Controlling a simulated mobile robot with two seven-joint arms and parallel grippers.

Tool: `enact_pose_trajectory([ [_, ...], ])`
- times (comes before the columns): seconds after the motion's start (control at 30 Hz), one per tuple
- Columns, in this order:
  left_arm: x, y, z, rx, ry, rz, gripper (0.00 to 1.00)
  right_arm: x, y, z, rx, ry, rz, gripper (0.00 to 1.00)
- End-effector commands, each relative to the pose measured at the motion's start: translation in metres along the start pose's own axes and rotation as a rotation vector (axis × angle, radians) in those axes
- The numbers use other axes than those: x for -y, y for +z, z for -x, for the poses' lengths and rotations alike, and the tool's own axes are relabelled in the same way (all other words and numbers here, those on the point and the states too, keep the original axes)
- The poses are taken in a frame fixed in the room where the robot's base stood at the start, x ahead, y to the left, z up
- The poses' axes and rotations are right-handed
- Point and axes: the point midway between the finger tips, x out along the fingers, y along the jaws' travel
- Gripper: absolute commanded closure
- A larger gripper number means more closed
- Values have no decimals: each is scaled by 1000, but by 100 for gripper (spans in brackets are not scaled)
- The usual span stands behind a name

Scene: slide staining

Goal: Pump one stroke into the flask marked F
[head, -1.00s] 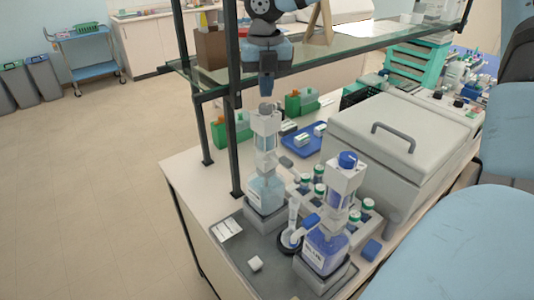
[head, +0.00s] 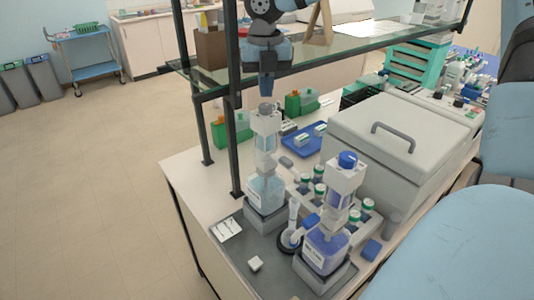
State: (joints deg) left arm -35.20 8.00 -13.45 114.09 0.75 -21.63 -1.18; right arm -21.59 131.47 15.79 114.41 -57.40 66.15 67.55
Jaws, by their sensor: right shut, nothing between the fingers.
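My right gripper (head: 266,92) points down with its fingers together and empty, just above the grey cap of a bottle-top dispenser (head: 266,138). I cannot tell whether the fingertips touch the cap. This dispenser stands upright on a bottle of pale liquid (head: 266,189). A second dispenser with a blue cap (head: 347,160) stands nearer, on a bottle of blue-violet liquid (head: 326,249). A small whitish upright vessel (head: 293,216) stands on a dark round base between the bottles. No letter F is readable on any vessel. My left gripper is not in view.
A grey tray (head: 238,266) holds both bottles. Capped jars (head: 319,190) stand in a rack behind, beside a large lidded box (head: 400,135). A glass shelf (head: 330,50) on dark posts (head: 234,130) spans the bench close to my gripper. Open floor lies left.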

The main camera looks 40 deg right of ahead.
Motion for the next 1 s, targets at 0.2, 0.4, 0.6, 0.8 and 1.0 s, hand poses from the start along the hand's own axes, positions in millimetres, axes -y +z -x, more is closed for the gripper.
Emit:
enact_pose_trajectory([
  [0.2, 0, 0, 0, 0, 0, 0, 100, 0, 0, 0, 0, 0, 0, 100],
  [0.4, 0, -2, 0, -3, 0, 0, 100, 0, 0, 0, 0, 0, 0, 100],
  [0.6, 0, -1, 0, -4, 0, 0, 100, 0, 0, -2, 0, 0, 0, 100],
  [0.8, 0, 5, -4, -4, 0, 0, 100, 0, 0, -8, 0, 0, 0, 100],
  [1.0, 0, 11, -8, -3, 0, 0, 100, 0, 0, -14, 0, 0, 0, 100],
])
